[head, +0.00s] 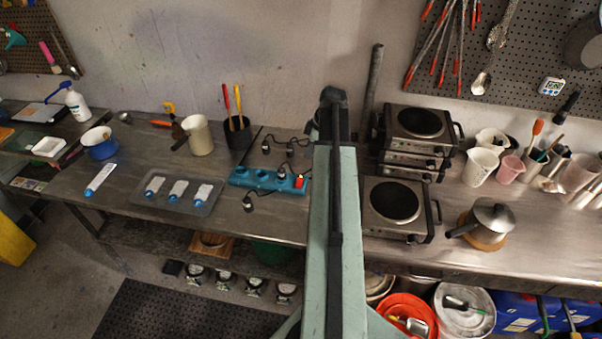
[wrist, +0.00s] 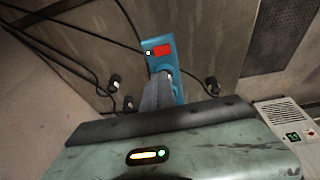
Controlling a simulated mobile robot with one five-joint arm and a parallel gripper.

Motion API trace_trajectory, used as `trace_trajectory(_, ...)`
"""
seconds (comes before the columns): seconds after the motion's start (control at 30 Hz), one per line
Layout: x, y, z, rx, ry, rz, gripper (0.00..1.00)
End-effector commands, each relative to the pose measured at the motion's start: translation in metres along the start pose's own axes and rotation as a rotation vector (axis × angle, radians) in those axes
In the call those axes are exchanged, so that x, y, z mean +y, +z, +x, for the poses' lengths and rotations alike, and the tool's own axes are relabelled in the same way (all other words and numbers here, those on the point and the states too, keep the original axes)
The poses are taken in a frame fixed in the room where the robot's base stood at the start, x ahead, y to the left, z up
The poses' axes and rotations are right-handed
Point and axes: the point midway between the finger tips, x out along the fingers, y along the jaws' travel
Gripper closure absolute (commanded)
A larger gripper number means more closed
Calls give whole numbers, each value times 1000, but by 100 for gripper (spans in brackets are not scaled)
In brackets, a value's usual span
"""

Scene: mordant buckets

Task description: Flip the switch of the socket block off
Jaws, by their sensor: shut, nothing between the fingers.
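The blue socket block (head: 240,181) lies on the metal bench in the head view, just left of my column, with black plugs and cables at its sockets. Its red switch (head: 299,183) is at the right end. In the wrist view the block (wrist: 160,66) runs away from my gripper, and the red switch (wrist: 162,50) shows at its far end beside a small pale spot. My gripper (wrist: 168,76) is shut and empty, over the block and short of the switch in the picture. I cannot tell whether it touches. The fingers hide part of the block.
Black cables and plugs (wrist: 212,86) lie on both sides of the block. In the head view a grey tray (head: 150,204) is to the left, a black pot with tools (head: 238,137) behind, and hot plates (head: 394,222) to the right.

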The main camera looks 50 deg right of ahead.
Motion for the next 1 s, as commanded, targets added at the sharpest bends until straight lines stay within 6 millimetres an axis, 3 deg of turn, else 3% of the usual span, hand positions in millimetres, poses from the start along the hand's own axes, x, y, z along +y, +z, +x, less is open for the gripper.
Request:
trace_trajectory(0.23, -1, -1, 4, -1, -1, 0, 100)
trace_trajectory(0.37, -1, 0, 15, -1, -1, -1, 100)
trace_trajectory(0.9, 0, 4, 124, -1, -2, 0, 100)
trace_trajectory(1.0, 1, 8, 137, -1, -2, 0, 100)
